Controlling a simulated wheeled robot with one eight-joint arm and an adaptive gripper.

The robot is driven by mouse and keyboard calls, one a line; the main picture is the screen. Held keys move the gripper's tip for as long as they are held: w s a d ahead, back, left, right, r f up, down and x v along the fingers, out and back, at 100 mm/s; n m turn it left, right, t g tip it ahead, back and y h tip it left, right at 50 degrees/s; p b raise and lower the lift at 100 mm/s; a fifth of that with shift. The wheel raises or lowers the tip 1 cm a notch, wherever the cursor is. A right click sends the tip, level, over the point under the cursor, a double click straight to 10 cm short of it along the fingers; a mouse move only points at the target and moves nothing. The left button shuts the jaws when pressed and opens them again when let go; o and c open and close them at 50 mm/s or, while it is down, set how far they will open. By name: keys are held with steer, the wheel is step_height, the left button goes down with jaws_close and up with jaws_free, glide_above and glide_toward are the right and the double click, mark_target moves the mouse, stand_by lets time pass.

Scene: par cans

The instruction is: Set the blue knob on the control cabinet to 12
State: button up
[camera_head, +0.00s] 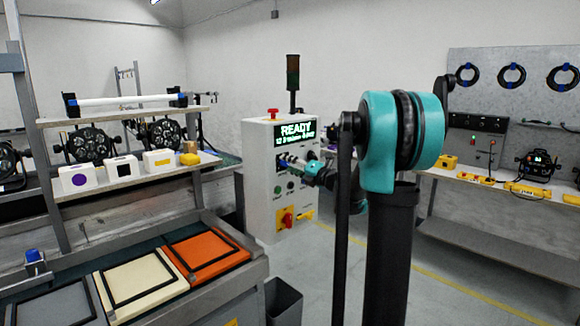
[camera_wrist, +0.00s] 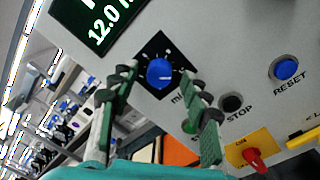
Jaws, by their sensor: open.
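The control cabinet (camera_head: 262,190) is a white box standing in the middle of the head view. Its dark display (camera_head: 297,131) reads READY, with a smaller line below that is hard to read. In the wrist view the display (camera_wrist: 97,20) shows "12.0" and is cut off by the frame edge. The blue knob (camera_wrist: 160,73) sits on a dark square plate with light tick marks. My gripper (camera_wrist: 155,92) is open, with a green finger on each side below the knob. I cannot tell whether either finger touches it. In the head view my arm hides part of the panel.
A blue RESET button (camera_wrist: 286,68), a black STOP button (camera_wrist: 232,103) and a red switch on a yellow plate (camera_wrist: 254,158) are right of the knob. A red mushroom button (camera_head: 273,113) tops the cabinet. A dark bin (camera_head: 284,300) stands in front.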

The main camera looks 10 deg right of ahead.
steer(key=v, duration=1.2)
steer(key=s+a+f+n+g+h, duration=0.2)
steer(key=s+a+f+n+g, duration=0.25)
steer(key=s+f+n, duration=0.5)
steer(key=s+a+f+n+g+h, duration=0.25)
steer(key=s+a+f+n, duration=0.4)
steer(key=f+n, duration=0.45)
steer(key=s+d+f+n+g+h, duration=0.1)
steer(key=s+d+f+n+h, duration=0.2)
steer(key=s+f+n, duration=0.2)
steer(key=s+d+f+n+g+h, duration=0.2)
steer(key=s+d+f+n+h, duration=0.1)
steer(key=s+n, duration=0.8)
step_height(320, 180, down, 2)
steer(key=d+n, duration=0.1)
steer(key=n, duration=0.2)
steer(key=shift+d+g+h, duration=0.3)
steer(key=shift+h, duration=0.05)
